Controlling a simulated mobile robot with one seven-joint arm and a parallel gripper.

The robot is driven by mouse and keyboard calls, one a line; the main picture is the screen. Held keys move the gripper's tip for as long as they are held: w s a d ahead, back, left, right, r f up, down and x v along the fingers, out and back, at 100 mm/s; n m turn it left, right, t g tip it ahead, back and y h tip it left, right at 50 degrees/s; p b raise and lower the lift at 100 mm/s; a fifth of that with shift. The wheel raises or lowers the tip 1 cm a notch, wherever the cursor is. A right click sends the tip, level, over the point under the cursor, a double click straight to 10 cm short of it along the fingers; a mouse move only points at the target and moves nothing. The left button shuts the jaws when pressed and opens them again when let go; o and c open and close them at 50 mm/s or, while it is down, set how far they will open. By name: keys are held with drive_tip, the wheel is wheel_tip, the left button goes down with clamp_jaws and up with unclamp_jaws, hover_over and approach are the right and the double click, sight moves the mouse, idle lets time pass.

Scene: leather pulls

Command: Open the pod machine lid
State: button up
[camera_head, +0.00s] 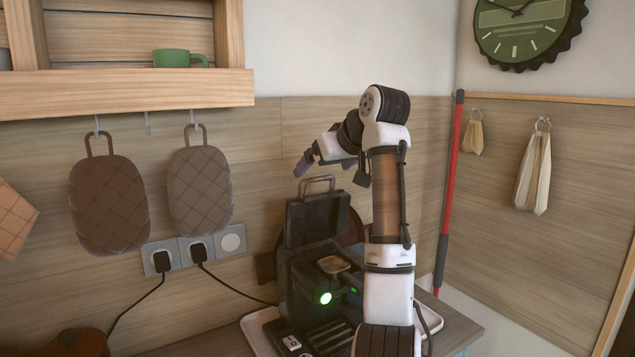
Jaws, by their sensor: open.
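The pod machine (302,287) is black and stands on a white tray with a green light lit on its front. Its lid (317,221) stands raised, close to upright, at the back of the machine. The metal loop handle (318,181) is at the lid's top edge. A brownish pod seat (333,264) shows uncovered on the machine's top. My gripper (304,166) is open, just above and left of the handle, and looks empty. It appears apart from the handle, though the depth between them is hard to judge. My arm hides the machine's right side.
The white tray (258,325) sits on a wooden counter (462,328). Two quilted pot holders (109,205) hang on the wall left of the machine. Plugged cords run from the sockets (196,250). A shelf with a green mug (174,58) is at upper left.

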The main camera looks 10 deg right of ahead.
drive_tip(key=b+v, duration=0.1)
drive_tip(key=v, duration=0.6)
drive_tip(key=shift+s+r, duration=0.2)
drive_tip(key=shift+r, duration=0.05)
drive_tip(key=shift+f, duration=0.1)
